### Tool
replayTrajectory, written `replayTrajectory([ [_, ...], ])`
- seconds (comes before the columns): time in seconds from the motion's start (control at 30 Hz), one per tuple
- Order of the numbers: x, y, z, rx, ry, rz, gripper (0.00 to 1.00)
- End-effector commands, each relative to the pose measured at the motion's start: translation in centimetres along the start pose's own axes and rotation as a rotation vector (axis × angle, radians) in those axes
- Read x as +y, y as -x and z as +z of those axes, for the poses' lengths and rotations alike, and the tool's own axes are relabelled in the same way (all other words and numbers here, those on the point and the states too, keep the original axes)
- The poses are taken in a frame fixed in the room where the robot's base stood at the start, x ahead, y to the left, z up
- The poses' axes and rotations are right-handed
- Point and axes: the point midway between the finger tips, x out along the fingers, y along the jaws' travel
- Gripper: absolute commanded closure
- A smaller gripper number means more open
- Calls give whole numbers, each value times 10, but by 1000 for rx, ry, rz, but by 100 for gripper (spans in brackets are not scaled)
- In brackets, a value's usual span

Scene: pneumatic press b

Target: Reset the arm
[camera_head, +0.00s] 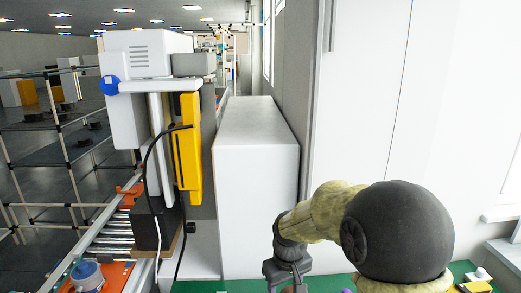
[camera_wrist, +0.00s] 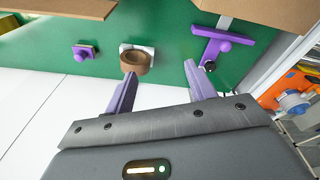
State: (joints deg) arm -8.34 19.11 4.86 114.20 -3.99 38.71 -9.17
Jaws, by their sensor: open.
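My gripper (camera_wrist: 160,88) shows in the wrist view with its two purple fingers spread apart and nothing between them. In the head view, my arm with its black joint and yellowish cover comes in at the lower right. My gripper's grey body (camera_head: 287,268) hangs at the bottom there, its fingertips cut off by the frame edge. Beyond the fingers in the wrist view lies a green surface (camera_wrist: 165,42). A brown ring (camera_wrist: 134,61) on a white plate sits on it, apart from the fingers.
The press (camera_head: 188,140), white and yellow, stands at left in the head view beside a roller conveyor (camera_head: 112,225). A white cabinet (camera_head: 255,190) stands mid-frame. In the wrist view, a purple T-shaped part (camera_wrist: 222,42) and a small purple knob (camera_wrist: 80,53) are on the green surface. Brown boards overhang its edges.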

Motion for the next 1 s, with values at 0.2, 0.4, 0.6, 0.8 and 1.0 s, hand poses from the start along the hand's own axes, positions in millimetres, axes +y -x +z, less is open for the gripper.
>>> replayTrajectory([
  [0.2,20,22,82,39,-209,20,45],
  [0.4,24,31,149,75,-381,32,45],
  [0.6,22,30,171,87,-437,36,45],
  [0.8,22,30,170,86,-435,35,45],
  [1.0,22,30,170,85,-434,35,45],
])
